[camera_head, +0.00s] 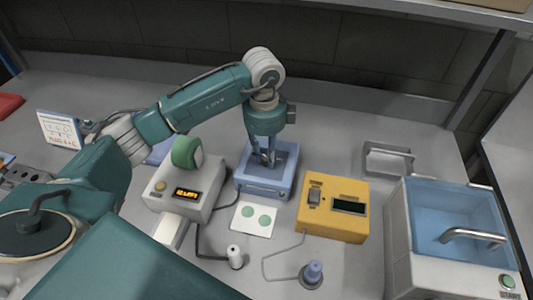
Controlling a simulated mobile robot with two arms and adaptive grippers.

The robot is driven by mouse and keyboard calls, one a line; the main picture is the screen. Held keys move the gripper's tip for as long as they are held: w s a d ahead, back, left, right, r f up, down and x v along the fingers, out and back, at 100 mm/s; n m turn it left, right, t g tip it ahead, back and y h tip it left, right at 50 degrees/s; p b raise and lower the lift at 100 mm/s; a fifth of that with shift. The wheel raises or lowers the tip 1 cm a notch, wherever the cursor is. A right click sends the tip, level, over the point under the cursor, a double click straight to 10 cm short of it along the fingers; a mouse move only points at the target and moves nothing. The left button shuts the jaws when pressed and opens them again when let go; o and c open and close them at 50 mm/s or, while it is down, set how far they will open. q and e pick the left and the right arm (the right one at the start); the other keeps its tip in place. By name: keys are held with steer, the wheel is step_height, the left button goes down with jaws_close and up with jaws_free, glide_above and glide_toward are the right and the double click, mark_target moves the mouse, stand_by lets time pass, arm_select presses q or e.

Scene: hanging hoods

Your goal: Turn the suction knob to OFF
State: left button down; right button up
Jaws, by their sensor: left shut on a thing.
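My left gripper (265,158) points down into the recessed top of a blue box-shaped unit (265,190) at the middle of the bench. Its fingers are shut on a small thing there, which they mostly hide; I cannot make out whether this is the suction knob. No OFF marking is readable. My right gripper is not in view.
A grey unit with orange display (187,194) and green ring (187,152) stands left. A yellow box (333,207) stands right.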

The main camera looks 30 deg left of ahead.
mark_target(265, 158)
arm_select(q)
steer(key=shift+w+r, duration=0.1)
steer(key=shift+w, duration=0.05)
steer(key=c, duration=1.4)
jaws_free()
steer(key=shift+c, duration=0.2)
step_height(265, 158, up, 12)
steer(key=shift+s, duration=0.4)
